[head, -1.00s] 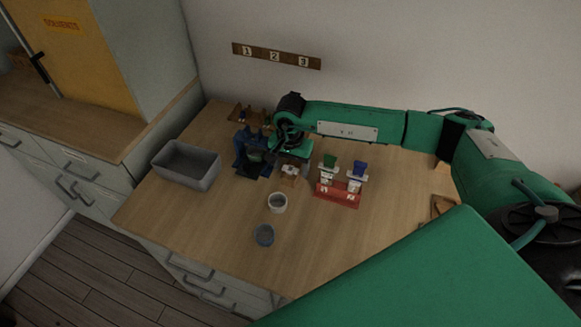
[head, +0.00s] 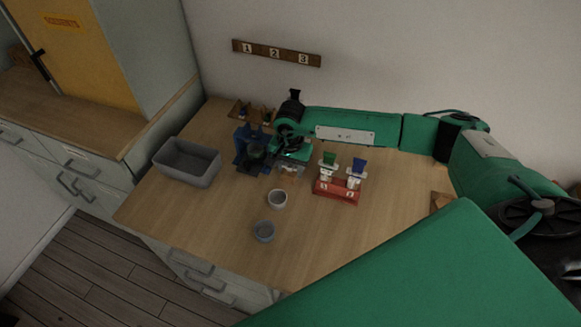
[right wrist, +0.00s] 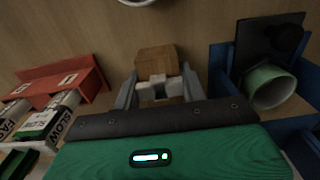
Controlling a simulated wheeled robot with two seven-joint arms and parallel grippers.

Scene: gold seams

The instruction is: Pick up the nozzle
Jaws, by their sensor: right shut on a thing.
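My right gripper (right wrist: 160,91) points down over a small wooden block (right wrist: 156,61) in the right wrist view. It is shut on a small pale piece (right wrist: 158,80) between its fingers, which I take to be the nozzle. The piece sits close against the block; I cannot tell whether it is clear of it. In the head view the gripper (head: 291,167) is low over the table between the blue stand (head: 243,150) and the red rack (head: 336,190), and largely hides the block. My left gripper is not in view.
The blue stand holds a pale green cup (right wrist: 270,87). The red rack carries green-capped and blue-capped (head: 360,166) containers. A white cup (head: 278,198) and a grey cup (head: 264,231) stand in front. A grey bin (head: 187,163) is at left. The front right tabletop is clear.

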